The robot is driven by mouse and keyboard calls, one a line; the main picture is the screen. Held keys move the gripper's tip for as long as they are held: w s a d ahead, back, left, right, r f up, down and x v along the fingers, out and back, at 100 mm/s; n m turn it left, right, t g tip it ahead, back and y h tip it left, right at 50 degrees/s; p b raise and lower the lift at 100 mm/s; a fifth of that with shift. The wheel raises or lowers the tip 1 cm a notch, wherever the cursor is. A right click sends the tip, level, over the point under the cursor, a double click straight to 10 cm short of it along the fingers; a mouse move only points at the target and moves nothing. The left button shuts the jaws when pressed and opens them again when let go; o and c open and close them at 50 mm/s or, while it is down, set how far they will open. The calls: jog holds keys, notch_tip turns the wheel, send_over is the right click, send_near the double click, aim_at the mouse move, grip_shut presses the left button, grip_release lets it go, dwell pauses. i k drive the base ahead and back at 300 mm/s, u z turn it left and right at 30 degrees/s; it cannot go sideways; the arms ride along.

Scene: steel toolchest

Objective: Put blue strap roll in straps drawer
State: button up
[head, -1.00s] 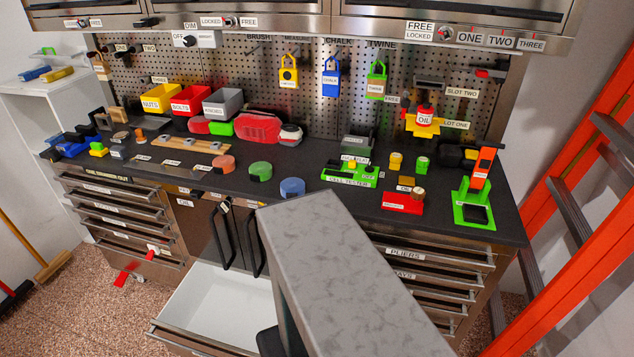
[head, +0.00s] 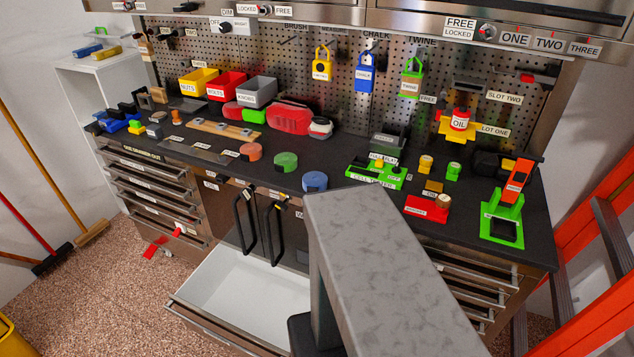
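The blue strap roll (head: 315,181) lies on the dark worktop near its front edge, just beyond the end of my grey arm link. An orange-red roll (head: 250,151) and a green roll (head: 286,161) lie to its left in a row. A wide drawer (head: 240,295) at the bottom of the chest stands open, with a white, empty-looking interior; I cannot read a label on it. My arm covers its right end and part of the drawers behind. My gripper is not visible.
A green cell tester (head: 374,175), a red block (head: 427,208) and a green stand (head: 502,218) occupy the worktop's right side. Black door handles (head: 273,232) stick out above the open drawer. An orange ladder (head: 600,235) stands at right; brooms (head: 55,165) lean at left.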

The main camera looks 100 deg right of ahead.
aim_at(248, 319)
jog(key=z, duration=0.8)
jog(key=k, duration=0.6)
jog(key=z, duration=0.05)
jog(key=i, duration=0.6)
jog(key=z, duration=0.05)
